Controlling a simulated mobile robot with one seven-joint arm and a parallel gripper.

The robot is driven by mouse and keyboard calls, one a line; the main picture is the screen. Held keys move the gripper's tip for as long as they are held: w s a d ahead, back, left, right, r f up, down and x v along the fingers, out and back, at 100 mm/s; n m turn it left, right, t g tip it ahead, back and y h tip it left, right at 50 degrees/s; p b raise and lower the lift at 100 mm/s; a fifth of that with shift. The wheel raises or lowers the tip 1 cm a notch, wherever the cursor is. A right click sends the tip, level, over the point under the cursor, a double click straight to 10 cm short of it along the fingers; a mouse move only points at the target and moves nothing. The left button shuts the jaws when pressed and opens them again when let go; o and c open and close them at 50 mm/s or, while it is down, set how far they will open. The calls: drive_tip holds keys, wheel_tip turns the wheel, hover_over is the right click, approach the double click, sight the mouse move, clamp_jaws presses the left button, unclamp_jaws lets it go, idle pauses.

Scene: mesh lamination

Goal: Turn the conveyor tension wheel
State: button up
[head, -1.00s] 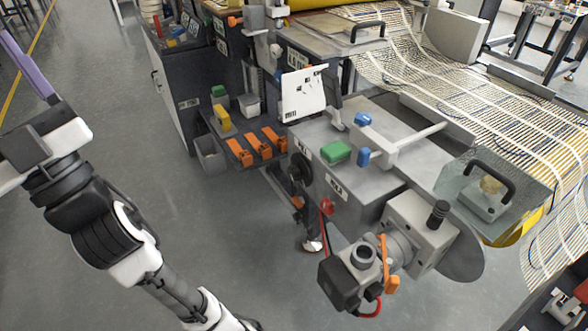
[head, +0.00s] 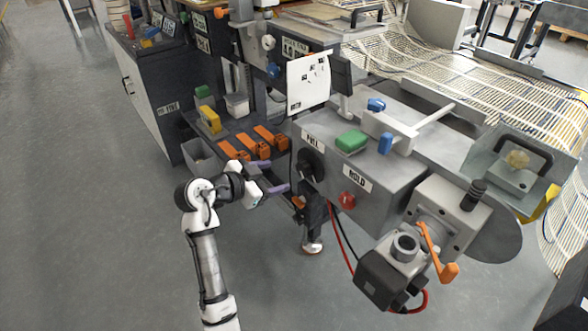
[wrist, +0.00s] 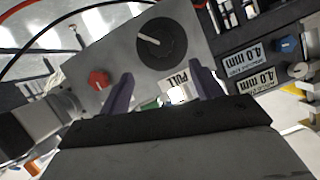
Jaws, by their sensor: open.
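A black round wheel (head: 311,165) with a pale pointer line sits on the end face of the grey machine housing, beside the PULL label (head: 313,140). I take it for the tension wheel. In the wrist view the wheel (wrist: 162,44) is in full sight, ahead of the fingertips and nearly centred between them. My gripper (head: 273,178) has purple fingers spread apart with nothing between them. It is just left of the wheel in the head view. In the wrist view my gripper (wrist: 160,76) points toward the panel, and no contact with the wheel shows.
A red knob (head: 347,201) is on the same housing, near the HOLD label (head: 358,178). Orange clamps (head: 254,145) on a low shelf lie behind my gripper. A motor block (head: 387,280) with a red cable juts out at the front right. The floor to the left is clear.

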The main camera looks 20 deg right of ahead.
sight(301, 169)
drive_tip(key=p+x, duration=0.1)
drive_tip(key=x, duration=1)
drive_tip(key=shift+w+d+f+p, duration=0.2)
drive_tip(key=shift+d+p, duration=0.1)
drive_tip(key=shift+p, duration=0.05)
drive_tip(key=c, duration=1)
